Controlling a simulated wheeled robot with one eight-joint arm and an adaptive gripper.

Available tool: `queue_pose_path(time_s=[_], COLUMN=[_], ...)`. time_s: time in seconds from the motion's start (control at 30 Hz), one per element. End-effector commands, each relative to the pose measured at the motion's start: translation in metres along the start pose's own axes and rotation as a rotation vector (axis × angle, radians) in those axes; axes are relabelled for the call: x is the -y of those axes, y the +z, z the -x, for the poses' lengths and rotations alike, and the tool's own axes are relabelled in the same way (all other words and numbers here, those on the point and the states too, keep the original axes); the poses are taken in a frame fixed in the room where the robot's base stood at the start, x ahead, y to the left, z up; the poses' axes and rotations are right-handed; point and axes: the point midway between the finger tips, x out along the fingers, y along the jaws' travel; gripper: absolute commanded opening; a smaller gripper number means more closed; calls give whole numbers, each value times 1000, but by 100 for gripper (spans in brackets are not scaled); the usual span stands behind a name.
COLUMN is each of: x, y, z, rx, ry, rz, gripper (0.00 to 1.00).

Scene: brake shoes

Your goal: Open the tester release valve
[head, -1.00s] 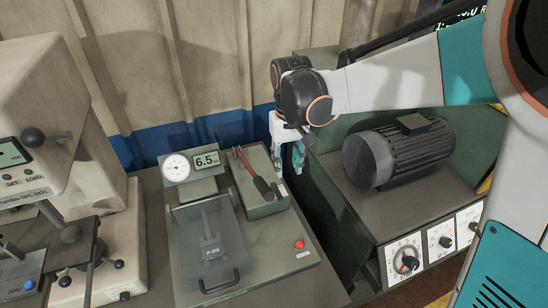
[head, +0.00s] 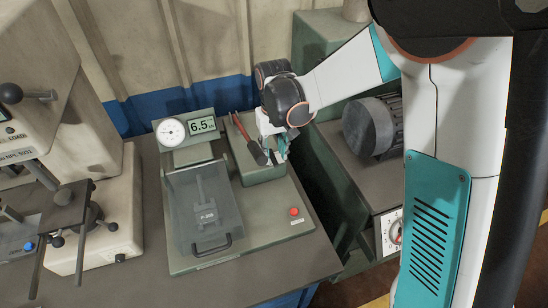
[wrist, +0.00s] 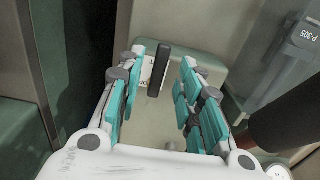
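The tester (head: 262,240) is a green bench unit with a round gauge (head: 172,131), a display (head: 202,125) reading 6.5 and a pump lever (head: 247,138) with red shaft and black grip. In the wrist view, a short black lever (wrist: 159,67) stands on a white plate on the green block; it looks like the release valve. My gripper (head: 277,152) is at the right end of the block, beside the pump grip. In the wrist view my gripper (wrist: 160,100) is open, its teal fingers on both sides of the black lever, with gaps. In the head view my gripper hides the valve.
The black pump grip (wrist: 290,118) is close to my right finger in the wrist view. A clear cover (head: 205,210) and red button (head: 294,212) are on the tester. A motor bench (head: 350,175) stands at right, a cream press (head: 110,190) at left.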

Motion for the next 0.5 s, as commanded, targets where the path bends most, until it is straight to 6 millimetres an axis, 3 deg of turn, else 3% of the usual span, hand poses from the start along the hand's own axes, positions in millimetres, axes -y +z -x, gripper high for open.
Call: queue_pose_path(time_s=[0.2, 0.5], x=[0, 0], y=[0, 0], z=[-18, -20], rx=[0, 0], ry=[0, 0], rz=[0, 0], gripper=[33, 33])
